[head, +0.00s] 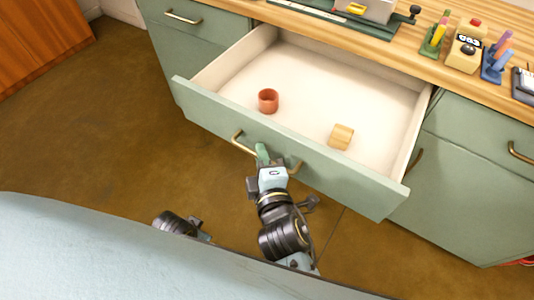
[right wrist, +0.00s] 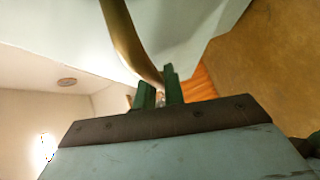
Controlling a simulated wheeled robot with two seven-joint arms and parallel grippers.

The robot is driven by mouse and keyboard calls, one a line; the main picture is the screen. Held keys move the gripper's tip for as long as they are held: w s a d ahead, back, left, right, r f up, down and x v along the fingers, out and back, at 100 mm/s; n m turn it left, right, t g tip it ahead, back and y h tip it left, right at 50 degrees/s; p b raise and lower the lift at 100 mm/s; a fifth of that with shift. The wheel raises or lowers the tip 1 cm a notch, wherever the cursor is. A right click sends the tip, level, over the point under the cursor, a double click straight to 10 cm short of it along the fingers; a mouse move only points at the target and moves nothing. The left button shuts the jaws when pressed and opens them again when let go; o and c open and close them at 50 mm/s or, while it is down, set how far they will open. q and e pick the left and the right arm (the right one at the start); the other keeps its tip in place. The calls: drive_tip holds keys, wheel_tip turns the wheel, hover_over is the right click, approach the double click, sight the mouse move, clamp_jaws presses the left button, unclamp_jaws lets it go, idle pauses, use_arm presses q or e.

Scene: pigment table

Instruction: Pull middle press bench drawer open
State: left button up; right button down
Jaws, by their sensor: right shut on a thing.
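The middle press bench drawer (head: 290,147) is pulled well out from the green bench. Its pale inside shows, with a red-brown cup (head: 268,101) and a small wooden block or roll (head: 341,136) in it. The brass handle (head: 240,145) runs across the drawer's front. My right gripper (head: 263,152) is at the handle and shut on it. In the right wrist view the handle (right wrist: 130,45) runs down to the green fingers of my right gripper (right wrist: 159,92). My left gripper does not show clearly; a dark part of my body is at the lower left.
The wooden bench top (head: 415,50) carries a dark green press base, pen holders (head: 434,41) and a cream device (head: 466,46). Closed drawers and cupboards with brass handles flank the open drawer. The brown floor (head: 100,130) at left is clear.

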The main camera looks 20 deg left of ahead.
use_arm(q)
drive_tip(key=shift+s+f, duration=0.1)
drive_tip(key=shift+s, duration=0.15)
use_arm(e)
drive_tip(key=shift+s, duration=0.15)
drive_tip(key=c, duration=1.5)
unclamp_jaws()
